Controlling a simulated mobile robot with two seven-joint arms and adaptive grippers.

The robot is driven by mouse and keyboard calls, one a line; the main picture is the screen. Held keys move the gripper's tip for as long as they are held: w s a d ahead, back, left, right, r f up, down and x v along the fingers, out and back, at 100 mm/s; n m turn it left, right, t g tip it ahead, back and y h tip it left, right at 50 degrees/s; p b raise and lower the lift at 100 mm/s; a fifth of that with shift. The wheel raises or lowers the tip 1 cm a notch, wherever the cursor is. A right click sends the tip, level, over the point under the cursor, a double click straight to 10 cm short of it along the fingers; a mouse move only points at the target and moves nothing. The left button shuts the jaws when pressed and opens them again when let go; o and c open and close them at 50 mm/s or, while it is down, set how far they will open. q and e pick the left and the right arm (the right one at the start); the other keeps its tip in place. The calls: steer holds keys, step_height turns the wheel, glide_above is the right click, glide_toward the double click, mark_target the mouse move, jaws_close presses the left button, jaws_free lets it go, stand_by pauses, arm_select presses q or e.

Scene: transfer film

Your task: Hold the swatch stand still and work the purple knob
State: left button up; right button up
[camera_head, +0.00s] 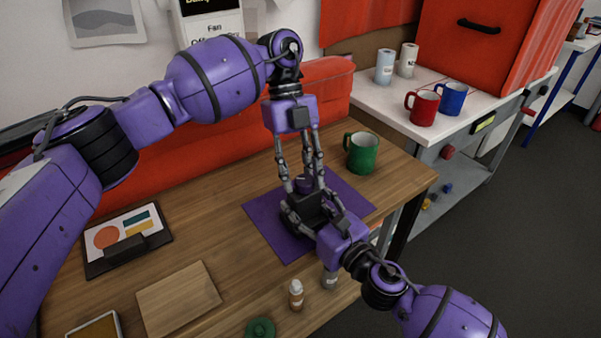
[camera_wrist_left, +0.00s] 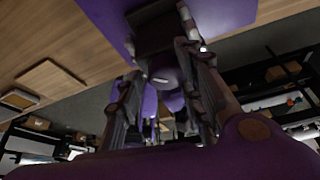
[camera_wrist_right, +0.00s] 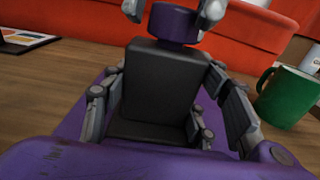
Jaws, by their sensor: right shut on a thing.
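The swatch stand (camera_head: 306,208) is a dark block with an upright back, standing on a purple mat (camera_head: 268,232). The right wrist view shows its dark face (camera_wrist_right: 160,85) closely. The purple knob (camera_wrist_right: 172,24) is on its top, and also shows in the head view (camera_head: 304,184). My right gripper (camera_head: 303,212) comes in from the lower right and is shut on the stand, one finger at each side. My left gripper (camera_head: 304,177) points down from above. Its fingers are open, one on each side of the knob; whether they touch it is unclear.
A green mug (camera_head: 361,153) stands just behind the mat, to the right. A swatch card (camera_head: 122,235), a wooden board (camera_head: 180,298) and a small bottle (camera_head: 296,294) lie or stand left and front. Red and blue mugs are on the white counter (camera_head: 375,112).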

arm_select(q)
steer(key=shift+o, duration=0.8)
steer(key=shift+a+f, duration=0.1)
arm_select(e)
steer(key=shift+d, duration=0.1)
arm_select(q)
steer(key=shift+w+r, duration=0.2)
steer(key=shift+r, duration=0.15)
arm_select(e)
steer(key=shift+s, duration=0.1)
arm_select(q)
steer(key=v, duration=1.1)
steer(key=shift+r, duration=0.2)
steer(key=shift+c, duration=0.2)
